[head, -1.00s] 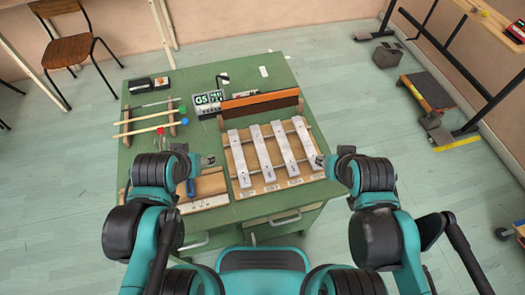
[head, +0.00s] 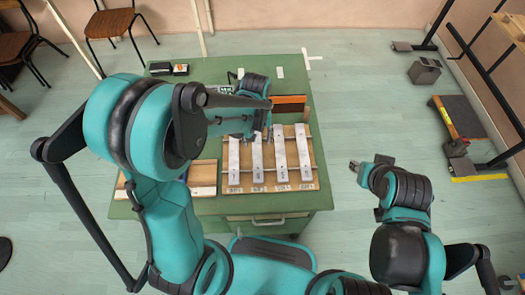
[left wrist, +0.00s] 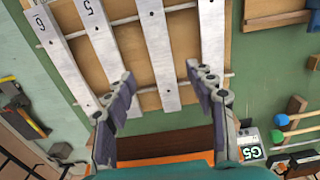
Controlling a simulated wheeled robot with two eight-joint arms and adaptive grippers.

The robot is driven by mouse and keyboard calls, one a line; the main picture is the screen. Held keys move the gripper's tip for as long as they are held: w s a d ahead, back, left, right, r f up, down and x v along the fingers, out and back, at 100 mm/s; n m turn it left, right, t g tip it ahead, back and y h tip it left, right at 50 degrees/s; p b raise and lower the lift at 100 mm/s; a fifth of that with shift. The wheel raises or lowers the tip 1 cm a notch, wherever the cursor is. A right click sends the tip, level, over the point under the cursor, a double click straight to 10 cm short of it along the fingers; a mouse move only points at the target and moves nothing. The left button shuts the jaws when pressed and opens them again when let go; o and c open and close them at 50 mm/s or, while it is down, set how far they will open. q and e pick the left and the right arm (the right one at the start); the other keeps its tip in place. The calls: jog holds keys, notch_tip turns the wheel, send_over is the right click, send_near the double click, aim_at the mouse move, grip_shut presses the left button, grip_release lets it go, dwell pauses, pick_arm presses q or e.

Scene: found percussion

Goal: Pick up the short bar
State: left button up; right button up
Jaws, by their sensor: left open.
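Several pale grey metal bars lie side by side across two rails on a wooden board (head: 313,183) on the green table. My left gripper (head: 262,130) is over the far ends of the bars, partly hidden by my own arm. In the left wrist view my left gripper (left wrist: 160,86) is open, pointing down, its fingers on either side of the second bar from the right (left wrist: 159,55), apparently apart from it. My right gripper (head: 370,163) is open and empty, right of the table.
A long orange-and-brown block (head: 290,104) stands behind the bars. In the left wrist view, a G5 display (left wrist: 252,153) and mallets with a blue head (left wrist: 281,119) and a green head (left wrist: 277,137) lie at the right.

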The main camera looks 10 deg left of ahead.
aim_at(257, 152)
pick_arm(q)
notch_tip(257, 152, down, 7)
jog(key=b, duration=0.3)
jog(key=shift+a+f, duration=0.1)
jog(key=shift+f, duration=0.1)
jog(key=shift+r, duration=0.1)
jog(key=shift+c, duration=1.2)
grip_shut()
